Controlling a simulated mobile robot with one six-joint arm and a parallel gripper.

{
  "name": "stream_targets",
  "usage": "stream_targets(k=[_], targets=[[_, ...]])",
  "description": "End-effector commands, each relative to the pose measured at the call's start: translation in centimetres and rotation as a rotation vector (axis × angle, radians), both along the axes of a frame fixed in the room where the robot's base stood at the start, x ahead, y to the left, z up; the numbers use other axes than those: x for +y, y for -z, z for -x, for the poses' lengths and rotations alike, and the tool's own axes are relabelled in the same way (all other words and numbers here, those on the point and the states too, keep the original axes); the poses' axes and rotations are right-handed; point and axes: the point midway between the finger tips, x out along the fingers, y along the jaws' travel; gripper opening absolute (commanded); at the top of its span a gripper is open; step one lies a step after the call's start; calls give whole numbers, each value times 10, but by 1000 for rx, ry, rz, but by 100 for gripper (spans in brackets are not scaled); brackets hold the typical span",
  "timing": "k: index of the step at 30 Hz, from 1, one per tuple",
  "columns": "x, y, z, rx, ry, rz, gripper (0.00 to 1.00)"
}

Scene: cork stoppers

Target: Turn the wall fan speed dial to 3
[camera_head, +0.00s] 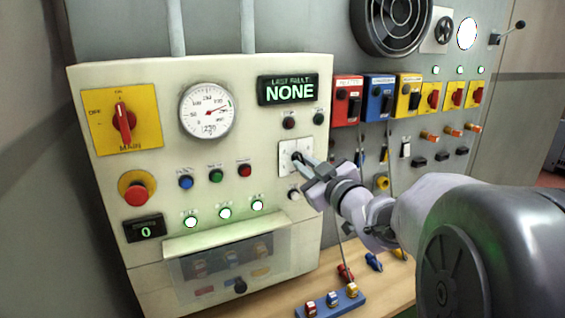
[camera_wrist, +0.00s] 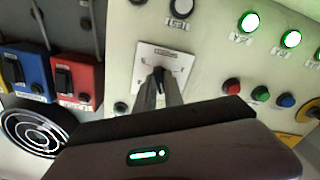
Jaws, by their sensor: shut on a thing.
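A small dial with a dark knob (camera_head: 297,156) sits on a white square plate (camera_head: 285,167) at the right of the cream control panel. My gripper (camera_head: 304,161) reaches it from the right, its fingers closed on the knob. In the wrist view the dark knob (camera_wrist: 158,72) shows between the tips of my gripper (camera_wrist: 159,82), in front of the white plate (camera_wrist: 146,55). The fingers hide part of the plate, and its marks are too small to read, so I cannot tell the dial's setting.
A round fan grille (camera_head: 392,22) is at the top, beside a white plate with a dark round knob (camera_head: 443,30). Red (camera_head: 346,98), blue (camera_head: 379,99) and yellow (camera_head: 409,97) switch boxes are right of the panel.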

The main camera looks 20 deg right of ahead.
Motion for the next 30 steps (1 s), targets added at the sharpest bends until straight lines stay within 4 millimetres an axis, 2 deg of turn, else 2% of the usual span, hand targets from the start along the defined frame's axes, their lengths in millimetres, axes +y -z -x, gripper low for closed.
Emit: stream_targets(k=[6,15,30], targets=[[0,0,0,7,0,-183,0],[1,0,0,13,0,-367,0],[1,1,0,17,0,-466,0]])
